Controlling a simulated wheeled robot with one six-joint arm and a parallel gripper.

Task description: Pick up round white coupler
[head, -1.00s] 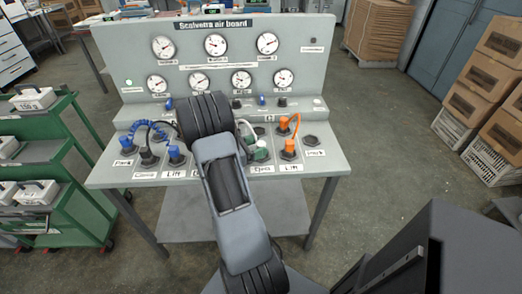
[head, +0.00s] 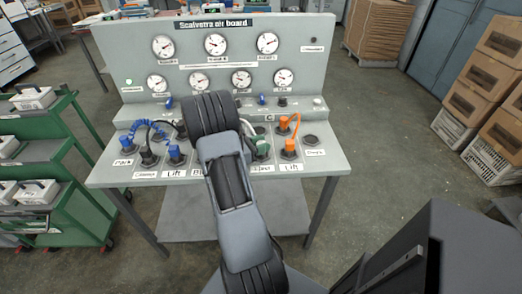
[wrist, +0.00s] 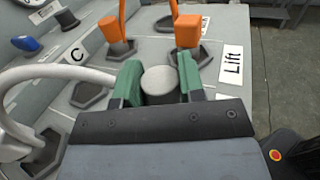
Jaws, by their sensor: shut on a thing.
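The round white coupler (wrist: 160,80) shows its pale, flat top between the green fingers of my gripper (wrist: 161,84) in the wrist view. The fingers are shut on its sides. A white hose (wrist: 70,73) curves in from the left to the gripped coupler, partly hidden behind the left finger. In the head view my arm covers most of this spot, and only a green part of my gripper (head: 261,147) shows at its right. I cannot tell whether the coupler's lower end is seated in a socket.
Orange couplers with an orange hose (head: 290,132) stand close on the right, near a "Lift" label (wrist: 232,64). Blue couplers (head: 174,152) and dark ones stand on the left of the board (head: 325,180). Another pale coupler (wrist: 12,140) sits at the wrist view's left edge.

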